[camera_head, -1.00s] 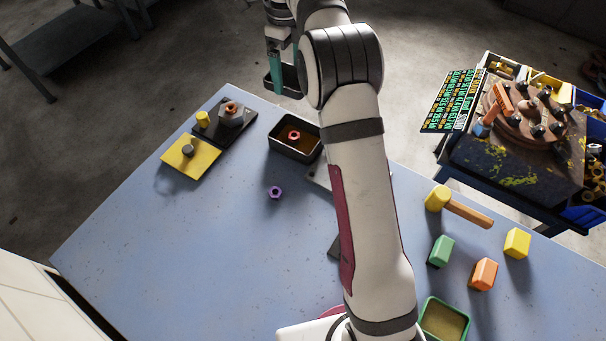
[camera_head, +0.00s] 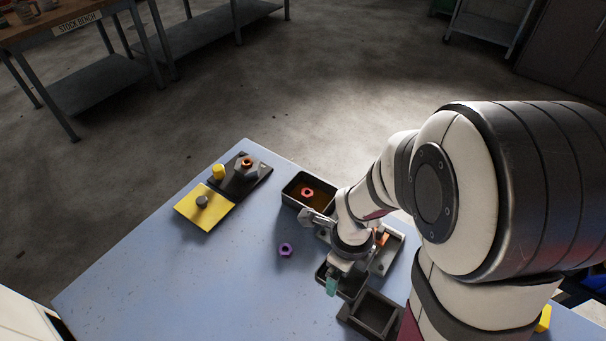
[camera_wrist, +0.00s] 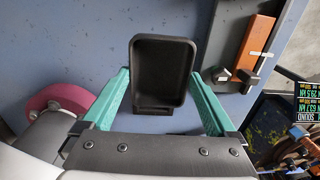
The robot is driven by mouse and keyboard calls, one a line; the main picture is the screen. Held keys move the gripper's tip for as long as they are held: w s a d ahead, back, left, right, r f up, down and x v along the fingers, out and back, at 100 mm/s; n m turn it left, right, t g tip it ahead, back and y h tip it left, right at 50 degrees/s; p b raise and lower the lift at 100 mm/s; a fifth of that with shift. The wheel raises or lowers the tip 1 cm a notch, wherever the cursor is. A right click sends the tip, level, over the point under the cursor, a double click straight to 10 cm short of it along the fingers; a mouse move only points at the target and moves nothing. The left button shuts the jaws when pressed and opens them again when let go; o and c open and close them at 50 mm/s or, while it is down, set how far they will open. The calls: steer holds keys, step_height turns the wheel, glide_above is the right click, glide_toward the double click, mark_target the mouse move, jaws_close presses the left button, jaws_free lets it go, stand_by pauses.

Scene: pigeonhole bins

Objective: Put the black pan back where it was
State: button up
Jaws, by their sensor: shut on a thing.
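The black pan (camera_wrist: 165,62) is a small rectangular tray with raised walls, seen from above between the two teal fingers of my gripper (camera_wrist: 162,76) in the wrist view. In the head view my gripper (camera_head: 338,284) is low over the blue table, shut on the pan (camera_head: 352,286). One teal finger shows there; the other is hidden. I cannot tell whether the pan touches the table. A dark square tray or frame (camera_head: 346,317) lies just in front and right of the pan, partly hidden by my arm.
A grey tray with an orange part (camera_head: 382,238) is right behind my gripper. A black box (camera_head: 289,195) holding a red nut stands behind it. A purple nut (camera_head: 285,250) lies left. A yellow plate (camera_head: 190,206) and a dark plate (camera_head: 258,177) are farther left. The left front table is clear.

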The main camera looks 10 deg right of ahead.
mark_target(319, 271)
steer(key=a+f, duration=0.1)
steer(key=w+a+f, duration=0.1)
steer(key=a, duration=0.1)
steer(key=w+a+f, duration=0.1)
steer(key=shift+w+a+f, duration=0.1)
steer(key=shift+w+a, duration=0.05)
step_height(319, 271, down, 3)
steer(key=shift+f, duration=0.4)
steer(key=o, duration=1.5)
steer(key=shift+f, duration=0.15)
step_height(319, 271, up, 12)
steer(key=shift+a+r, duration=0.15)
steer(key=s+r+n, duration=0.2)
steer(key=s+n, duration=0.3)
steer(key=n, duration=0.2)
steer(key=s+a+r+n+y, duration=0.1)
steer(key=s+r+n, duration=0.2)
steer(key=s+n, duration=0.2)
steer(key=s+r+n+y, duration=0.1)
steer(key=s+r+n, duration=0.2)
steer(key=n, duration=0.6)
steer(key=shift+s+a+r+g, duration=0.1)
steer(key=shift+s+a+g, duration=0.1)
steer(key=shift+s, duration=0.3)
steer(key=shift+s+a+r+g, duration=0.1)
steer(key=shift+s+a, duration=0.1)
steer(key=shift+s, duration=0.3)
